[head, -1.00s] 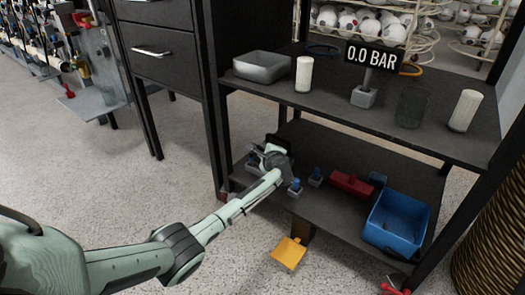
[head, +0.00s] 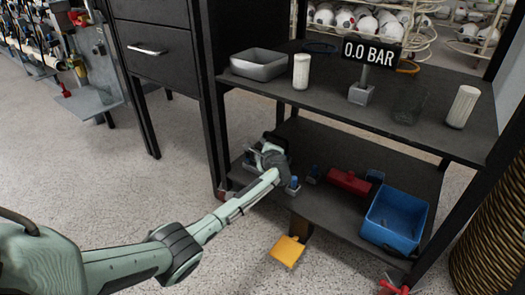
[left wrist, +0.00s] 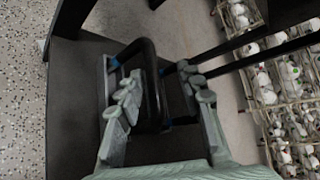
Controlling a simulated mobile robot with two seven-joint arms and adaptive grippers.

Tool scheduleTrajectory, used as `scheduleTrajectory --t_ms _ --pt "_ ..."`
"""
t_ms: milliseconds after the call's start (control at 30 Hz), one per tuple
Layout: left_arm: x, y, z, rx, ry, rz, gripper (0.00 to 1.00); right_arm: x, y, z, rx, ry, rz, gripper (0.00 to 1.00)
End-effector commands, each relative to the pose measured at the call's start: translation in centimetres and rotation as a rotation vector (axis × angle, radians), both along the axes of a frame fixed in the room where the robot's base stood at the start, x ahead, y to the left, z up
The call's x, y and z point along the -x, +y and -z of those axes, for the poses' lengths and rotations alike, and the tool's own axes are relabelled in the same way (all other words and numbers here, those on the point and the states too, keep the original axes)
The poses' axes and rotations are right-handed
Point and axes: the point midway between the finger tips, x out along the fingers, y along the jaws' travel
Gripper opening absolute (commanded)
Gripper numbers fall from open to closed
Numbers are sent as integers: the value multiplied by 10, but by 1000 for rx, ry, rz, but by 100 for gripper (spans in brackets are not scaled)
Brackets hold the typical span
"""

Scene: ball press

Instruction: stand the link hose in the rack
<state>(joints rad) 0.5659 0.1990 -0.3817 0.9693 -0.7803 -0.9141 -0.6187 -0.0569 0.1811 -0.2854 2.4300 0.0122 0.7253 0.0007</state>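The link hose, a black bent tube (left wrist: 148,50) with blue bits near its ends, shows between the fingers in the left wrist view. My left gripper (left wrist: 160,98) is open around it; the left finger is close to the tube, and a gap shows on the right. In the head view my left gripper (head: 270,158) is low over the left end of the lower shelf and hides most of the hose. A grey piece (left wrist: 103,82) beside the hose may be part of the rack; I cannot tell. My right gripper is not in view.
The lower shelf (head: 335,215) also holds small grey blocks with blue tops (head: 293,187), a red part (head: 349,182) and a blue bin (head: 396,220). The upper shelf (head: 325,98) is close above, with a grey tray (head: 263,64), white cylinders and a 0.0 BAR display (head: 371,53). A yellow pedal (head: 288,251) is below.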

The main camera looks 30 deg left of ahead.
Motion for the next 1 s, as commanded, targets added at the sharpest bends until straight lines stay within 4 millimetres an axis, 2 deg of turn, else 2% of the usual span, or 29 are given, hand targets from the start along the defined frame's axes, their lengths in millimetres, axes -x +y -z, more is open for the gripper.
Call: scheduleTrajectory --t_ms 167,600,800,1000 --pt "12 -11 -6 1 -1 2 36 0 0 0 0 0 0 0" --pt "71 -62 -40 2 -1 2 36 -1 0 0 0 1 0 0" --pt "82 -71 -47 0 -1 0 36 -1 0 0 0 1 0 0" --pt "83 -72 -47 0 -1 0 36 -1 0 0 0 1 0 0"
